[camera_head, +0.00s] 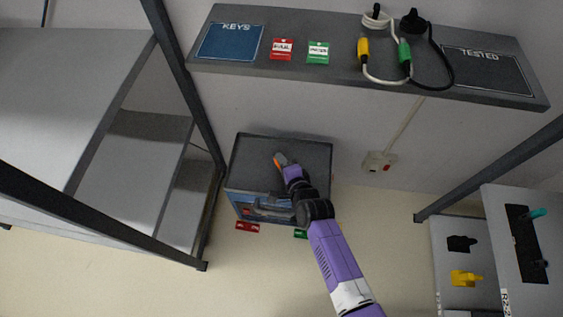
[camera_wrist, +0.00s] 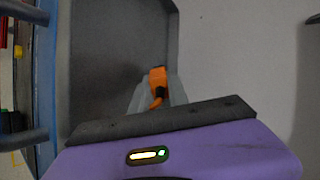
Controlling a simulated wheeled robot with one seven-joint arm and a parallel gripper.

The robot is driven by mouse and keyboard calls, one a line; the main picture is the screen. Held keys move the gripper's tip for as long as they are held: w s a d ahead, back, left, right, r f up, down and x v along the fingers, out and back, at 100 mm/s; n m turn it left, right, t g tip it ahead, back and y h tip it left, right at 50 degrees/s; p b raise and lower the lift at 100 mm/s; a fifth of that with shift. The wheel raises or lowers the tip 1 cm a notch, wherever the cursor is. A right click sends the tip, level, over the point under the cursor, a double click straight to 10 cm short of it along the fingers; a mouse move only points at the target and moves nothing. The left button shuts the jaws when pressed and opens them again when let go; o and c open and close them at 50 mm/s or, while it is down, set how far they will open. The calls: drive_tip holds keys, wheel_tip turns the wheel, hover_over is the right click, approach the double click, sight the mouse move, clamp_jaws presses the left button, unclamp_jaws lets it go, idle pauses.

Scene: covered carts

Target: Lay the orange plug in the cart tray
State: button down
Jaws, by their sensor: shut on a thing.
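The orange plug (camera_wrist: 157,76) is between the fingers of my gripper (camera_wrist: 158,96) in the wrist view, with a short orange cord stub bending down from it. In the head view only a small bit of orange (camera_head: 277,162) shows at the fingertips of my gripper (camera_head: 281,160). My gripper is shut on the plug, over the dark grey cart tray (camera_head: 310,147). The tray's grey floor and raised rim also show in the wrist view (camera_wrist: 105,50). The plug appears near the tray's right side there. I cannot tell whether it touches the tray floor.
Above the cart runs a shelf with a blue KEYS mat (camera_head: 229,42), red (camera_head: 282,49) and green (camera_head: 318,52) tags, corded plugs and a TESTED mat (camera_head: 487,72). A wall socket (camera_head: 380,164) is right of the cart. Framed shelving flanks both sides.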

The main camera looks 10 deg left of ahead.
drive_tip(key=shift+f, duration=0.55)
drive_tip(key=shift+f+b, duration=0.35)
drive_tip(key=shift+b, duration=0.2)
